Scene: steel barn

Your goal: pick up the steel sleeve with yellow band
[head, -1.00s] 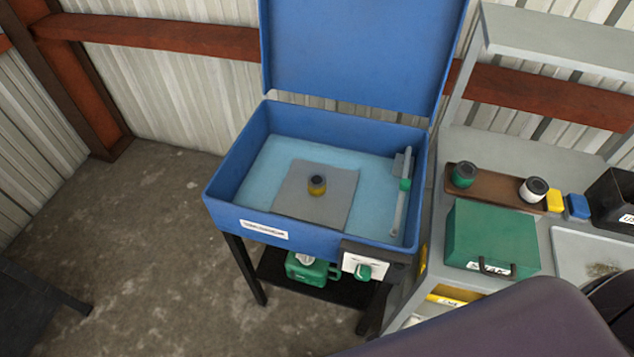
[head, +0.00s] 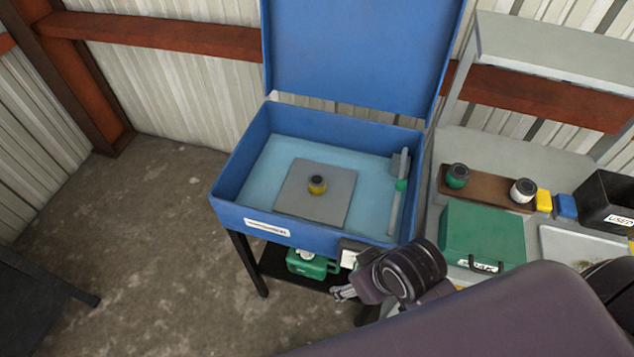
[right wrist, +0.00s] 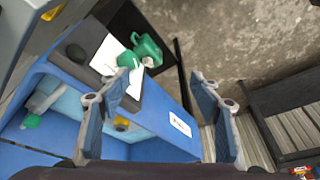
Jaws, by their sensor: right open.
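The steel sleeve with yellow band (head: 317,184) stands upright on a grey square plate (head: 335,207) inside the blue wash basin (head: 232,186). In the right wrist view a bit of yellow, likely the sleeve (right wrist: 122,124), shows beside a finger and is mostly hidden. My right gripper (head: 345,293) is in front of the basin's front right corner, apart from the sleeve. In the right wrist view my right gripper (right wrist: 167,106) has its two fingers wide apart with nothing between them. My left gripper is out of view.
The basin's raised lid (head: 362,50) stands behind it. A brush-like arm with a green part (head: 400,186) is at its right side. A bench at right holds a brown tray (head: 487,190) with two jars, a green box (head: 482,236) and a black bin (head: 607,197). A green can (head: 308,262) sits below.

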